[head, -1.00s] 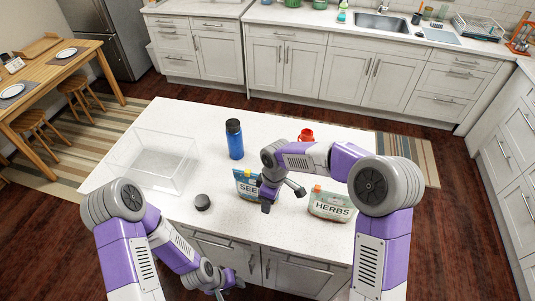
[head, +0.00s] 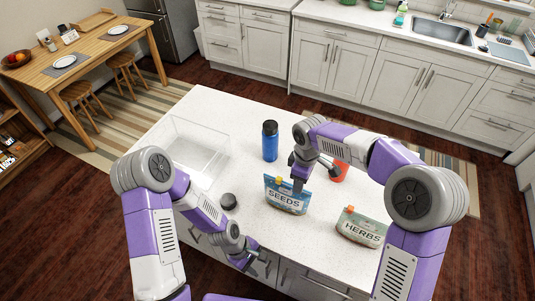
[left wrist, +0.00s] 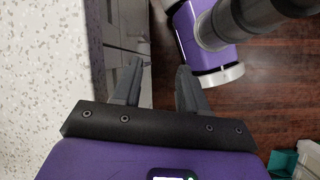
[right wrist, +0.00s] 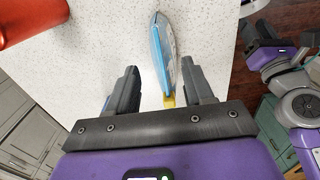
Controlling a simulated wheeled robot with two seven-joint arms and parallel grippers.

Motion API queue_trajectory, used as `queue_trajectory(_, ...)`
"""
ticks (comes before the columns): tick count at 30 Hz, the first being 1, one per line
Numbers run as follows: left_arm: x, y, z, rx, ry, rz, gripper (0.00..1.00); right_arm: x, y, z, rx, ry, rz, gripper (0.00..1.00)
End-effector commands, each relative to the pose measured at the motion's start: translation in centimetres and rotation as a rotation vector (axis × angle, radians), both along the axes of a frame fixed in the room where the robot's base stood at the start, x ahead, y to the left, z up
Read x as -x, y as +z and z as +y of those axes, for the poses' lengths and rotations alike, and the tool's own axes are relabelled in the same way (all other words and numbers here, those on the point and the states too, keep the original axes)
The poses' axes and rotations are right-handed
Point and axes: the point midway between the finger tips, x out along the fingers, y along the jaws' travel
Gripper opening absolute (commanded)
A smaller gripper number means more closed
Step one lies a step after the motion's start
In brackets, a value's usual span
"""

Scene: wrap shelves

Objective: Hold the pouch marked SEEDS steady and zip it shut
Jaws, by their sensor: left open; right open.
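The blue pouch marked SEEDS (head: 286,202) stands upright on the white island, its label facing me. My right gripper (head: 298,184) is at the right part of its top edge. In the right wrist view, the gripper (right wrist: 156,88) is open, with the pouch's blue edge (right wrist: 161,48) between its spread fingers and apart from them as far as I can see. A small yellow tab (right wrist: 169,101) sits at the pouch's near end. My left gripper (head: 247,261) is open and empty, low by the island's front edge; the left wrist view shows only cabinet and floor between its fingers (left wrist: 159,70).
A pouch marked HERBS (head: 361,230) stands to the right. A black lid (head: 228,201), a blue bottle (head: 270,141), a clear bin (head: 187,150) and a red object (head: 340,172), partly behind my right arm, are also on the island (head: 235,110).

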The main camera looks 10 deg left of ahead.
Motion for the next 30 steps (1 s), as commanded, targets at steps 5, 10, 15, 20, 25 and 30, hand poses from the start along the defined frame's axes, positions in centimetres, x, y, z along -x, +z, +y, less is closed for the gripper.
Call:
queue_trajectory(5,-0.5,1.4,-0.3,-0.032,0.222,0.171,0.43,0.0,0.0,0.0,0.0,0.0,0.0,0.52)
queue_trajectory(10,-0.7,2.8,-0.4,-0.088,0.433,0.335,0.43,0.0,0.0,0.0,0.0,0.0,0.0,0.52)
queue_trajectory(15,-1.0,4.3,-0.2,-0.169,0.646,0.488,0.43,0.0,0.0,0.0,0.0,0.0,0.0,0.52)
queue_trajectory(20,-1.3,5.7,0.1,-0.256,0.829,0.605,0.43,0.0,0.0,0.0,0.0,0.0,0.0,0.52)
queue_trajectory(25,-2.9,7.4,0.8,-0.356,1.005,0.678,0.43,0.0,0.0,0.0,0.0,0.0,0.0,0.52)
queue_trajectory(30,-7.8,9.8,1.7,-0.379,0.998,0.616,0.43,0.0,0.0,0.0,0.0,0.0,0.0,0.52)
